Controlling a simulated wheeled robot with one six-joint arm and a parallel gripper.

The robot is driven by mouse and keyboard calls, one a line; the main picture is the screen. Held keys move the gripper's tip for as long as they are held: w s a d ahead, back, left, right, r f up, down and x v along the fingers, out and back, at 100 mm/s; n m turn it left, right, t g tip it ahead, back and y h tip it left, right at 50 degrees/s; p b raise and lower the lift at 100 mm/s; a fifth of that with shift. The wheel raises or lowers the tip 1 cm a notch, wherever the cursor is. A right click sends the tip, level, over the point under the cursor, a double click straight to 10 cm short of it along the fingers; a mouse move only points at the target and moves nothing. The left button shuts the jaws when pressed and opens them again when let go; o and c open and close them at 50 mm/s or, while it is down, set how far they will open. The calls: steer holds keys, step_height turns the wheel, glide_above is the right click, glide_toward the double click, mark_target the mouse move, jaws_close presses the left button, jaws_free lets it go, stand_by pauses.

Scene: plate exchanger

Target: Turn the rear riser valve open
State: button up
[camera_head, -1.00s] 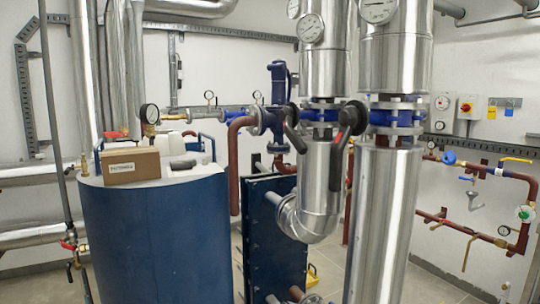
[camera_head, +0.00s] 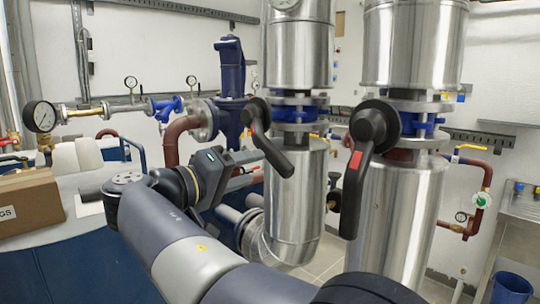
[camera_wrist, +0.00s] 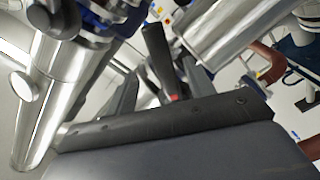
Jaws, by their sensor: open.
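The rear riser valve has a black lever (camera_head: 272,142) with a small red mark, hanging down and to the right on the left, farther riser in the head view. The front riser's similar black lever (camera_head: 358,170) hangs down on the right. My gripper (camera_head: 256,164) is just left of the rear lever in the head view, and its tips are hard to make out there. In the wrist view my gripper (camera_wrist: 160,92) is open, with a black lever (camera_wrist: 157,52) between and beyond its fingers. I cannot tell whether they touch.
Silver insulated risers (camera_head: 390,215) stand close to the right of my arm. A brown pipe (camera_head: 175,140) and a blue pump (camera_head: 231,70) are behind my wrist. A sink (camera_head: 515,240) is at far right.

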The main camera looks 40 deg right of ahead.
mark_target(284, 159)
steer(key=d, duration=0.3)
steer(key=d+p, duration=0.1)
steer(key=d, duration=0.6)
steer(key=shift+w+d+p, duration=0.25)
steer(key=shift+p, duration=0.1)
steer(key=shift+c, duration=0.4)
jaws_close()
